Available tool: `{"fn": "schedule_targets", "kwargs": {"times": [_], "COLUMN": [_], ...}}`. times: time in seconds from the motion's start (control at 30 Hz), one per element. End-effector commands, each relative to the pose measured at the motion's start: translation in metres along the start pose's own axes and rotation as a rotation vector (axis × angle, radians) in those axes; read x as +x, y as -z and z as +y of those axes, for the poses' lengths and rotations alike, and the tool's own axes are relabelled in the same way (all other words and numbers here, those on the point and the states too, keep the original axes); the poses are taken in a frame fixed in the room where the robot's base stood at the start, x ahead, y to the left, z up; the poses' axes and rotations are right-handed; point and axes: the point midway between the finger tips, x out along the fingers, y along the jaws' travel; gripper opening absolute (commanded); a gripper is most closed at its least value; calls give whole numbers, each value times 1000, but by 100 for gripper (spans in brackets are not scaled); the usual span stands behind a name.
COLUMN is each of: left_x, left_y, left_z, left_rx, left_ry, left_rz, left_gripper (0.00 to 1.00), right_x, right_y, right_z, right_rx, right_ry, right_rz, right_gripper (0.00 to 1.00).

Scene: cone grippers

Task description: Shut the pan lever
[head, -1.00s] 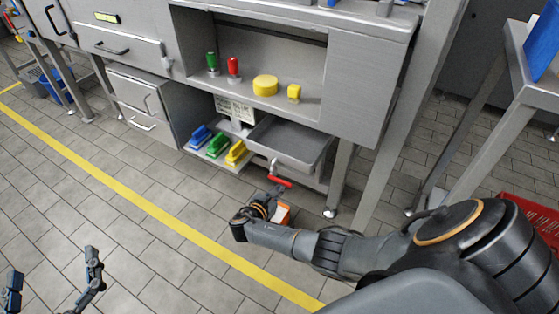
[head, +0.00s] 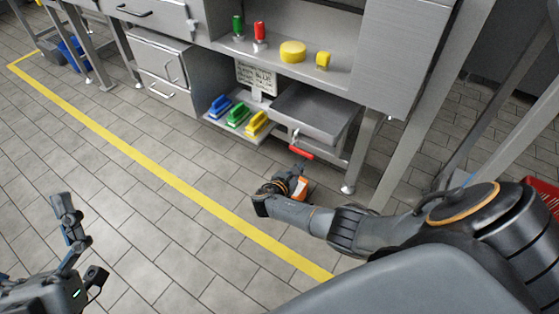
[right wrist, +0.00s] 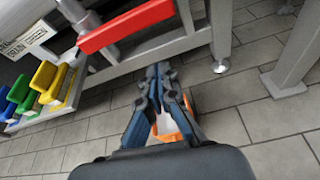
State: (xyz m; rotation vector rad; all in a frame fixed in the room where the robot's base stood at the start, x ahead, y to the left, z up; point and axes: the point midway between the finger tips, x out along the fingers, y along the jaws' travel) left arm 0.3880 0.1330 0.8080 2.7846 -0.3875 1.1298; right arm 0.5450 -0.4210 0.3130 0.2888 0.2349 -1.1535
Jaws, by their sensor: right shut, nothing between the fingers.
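The grey pan (head: 322,122) is under the shelf unit. Its red lever (head: 302,153) sits on a short metal spout below the pan's front edge and points to the right. The lever also shows large in the right wrist view (right wrist: 125,25), above and left of my fingertips. My right gripper (head: 292,173) is shut and empty, below the lever and apart from it. In the right wrist view its fingertips (right wrist: 158,70) meet. My left gripper (head: 66,208) is at the lower left, far from the pan; its finger gap is unclear.
Blue, green and yellow handled blocks (head: 237,115) stand left of the pan. An orange and white thing (head: 299,188) shows beside my right gripper; I cannot tell what it rests on. A table leg (head: 362,150) stands right of the lever.

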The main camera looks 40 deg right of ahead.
Motion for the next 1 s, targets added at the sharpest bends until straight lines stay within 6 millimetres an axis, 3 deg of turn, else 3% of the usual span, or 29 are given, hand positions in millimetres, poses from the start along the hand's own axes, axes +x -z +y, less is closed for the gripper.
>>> {"fn": "schedule_targets", "kwargs": {"times": [0.27, 0.6, 0.8, 1.0], "left_x": [-5, -40, -70, -90], "left_y": [-49, -107, -130, -141], "left_z": [-7, -17, -22, -25], "left_rx": [13, 26, 30, 32], "left_ry": [13, 34, 47, 55], "left_rz": [-293, -688, -889, -1005], "left_gripper": [100, 100, 100, 100], "right_x": [-28, -66, -87, -98], "right_y": [-2, -2, -2, -1], "right_z": [2, 4, 4, 4], "right_rx": [-1, -1, 0, 0], "right_ry": [-2, -2, -2, -1], "right_rz": [2, 2, 2, 1], "right_gripper": [0, 0, 0, 0]}}
